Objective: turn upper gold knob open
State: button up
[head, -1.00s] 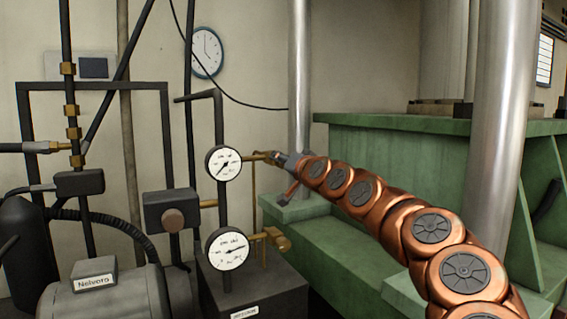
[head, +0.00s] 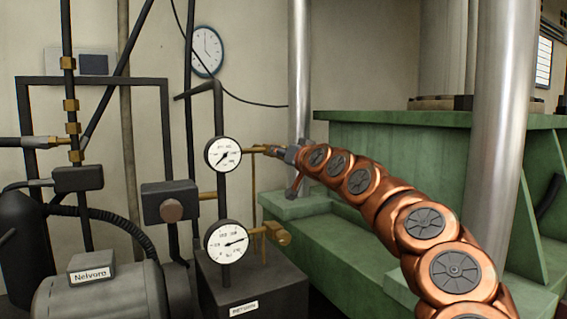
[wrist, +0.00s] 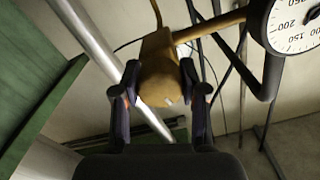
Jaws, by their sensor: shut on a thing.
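The upper gold knob (wrist: 163,72) sits between the two dark fingers of my gripper (wrist: 164,92) in the wrist view, a finger on each side. My gripper is shut on it. In the head view my gripper (head: 286,154) is at the end of the gold pipe (head: 252,149) right of the upper gauge (head: 223,155); the knob there is small and partly hidden. The upper gauge's needle points to the lower left. The lower gold knob (head: 281,236) is free, right of the lower gauge (head: 227,242).
A green machine frame (head: 380,150) with shiny columns (head: 300,65) stands behind and right of my arm. Dark pipes, a box with a round button (head: 172,210) and a motor (head: 100,295) are at left. A thin gold rod hangs below the upper pipe.

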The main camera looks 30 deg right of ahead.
jog(key=n+b, duration=0.1)
jog(key=n, duration=0.2)
jog(key=shift+n+b, duration=0.4)
jog(key=n, duration=0.3)
jog(key=shift+n, duration=0.3)
jog(key=n, duration=0.3)
jog(key=shift+r+n, duration=0.1)
jog(key=shift+n, duration=2)
jog(key=o, duration=1.1)
jog(key=shift+o, duration=0.2)
jog(key=s, duration=1.2)
jog(key=shift+a, duration=0.45)
